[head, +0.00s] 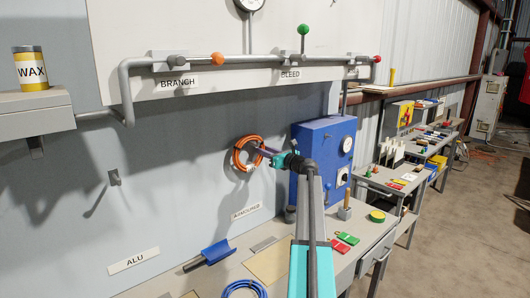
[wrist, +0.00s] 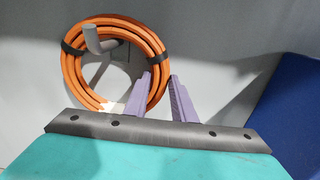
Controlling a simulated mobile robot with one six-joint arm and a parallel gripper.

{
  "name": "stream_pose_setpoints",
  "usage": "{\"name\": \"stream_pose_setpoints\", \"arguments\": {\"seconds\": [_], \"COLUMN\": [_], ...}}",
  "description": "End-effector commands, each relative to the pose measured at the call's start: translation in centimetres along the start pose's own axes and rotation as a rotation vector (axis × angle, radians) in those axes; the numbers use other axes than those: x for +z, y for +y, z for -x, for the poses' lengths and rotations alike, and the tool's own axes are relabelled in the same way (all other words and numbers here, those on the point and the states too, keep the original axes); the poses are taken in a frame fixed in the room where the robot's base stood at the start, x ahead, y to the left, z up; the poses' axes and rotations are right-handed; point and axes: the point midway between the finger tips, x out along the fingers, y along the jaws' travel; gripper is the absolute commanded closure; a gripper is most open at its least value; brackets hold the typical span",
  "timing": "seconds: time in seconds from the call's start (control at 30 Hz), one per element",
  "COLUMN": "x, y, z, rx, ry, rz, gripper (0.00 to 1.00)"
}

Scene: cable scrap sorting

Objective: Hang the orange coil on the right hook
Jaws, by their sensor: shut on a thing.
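The orange coil (head: 237,160) is up against the grey wall panel, above the "ARMOURED" label. In the wrist view the coil (wrist: 73,75), bound with black bands, has the right grey hook (wrist: 98,42) coming through its opening near the top. The upturned hook tip shows in front of the coil's upper left. I cannot tell whether the coil's weight rests on the hook. My gripper (head: 263,151) is shut on the coil's right side; its purple fingers (wrist: 160,85) straddle the ring there. The left hook (head: 114,177), above the "ALU" label, is empty.
A blue cabinet (head: 323,150) with a gauge stands just right of the coil. A grey pipe (head: 220,62) with valves runs above. A blue coil (head: 244,288), a blue-handled tool (head: 215,250) and red and green pieces (head: 343,240) lie on the bench below.

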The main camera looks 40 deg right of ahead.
Motion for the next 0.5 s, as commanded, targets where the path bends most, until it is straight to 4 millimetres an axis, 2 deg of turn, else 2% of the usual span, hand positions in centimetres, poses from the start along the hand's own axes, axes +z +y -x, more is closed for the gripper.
{"name": "stream_pose_setpoints", "arguments": {"seconds": [0.43,0.47,0.5], "x": [0.11,0.10,0.10], "y": [0.01,0.01,0.01], "z": [-0.01,-0.01,-0.01], "rx": [0.000,0.000,0.000], "ry": [-0.002,-0.002,-0.001], "rz": [-0.001,-0.001,-0.001], "gripper": [1.00,0.75,0.68]}}
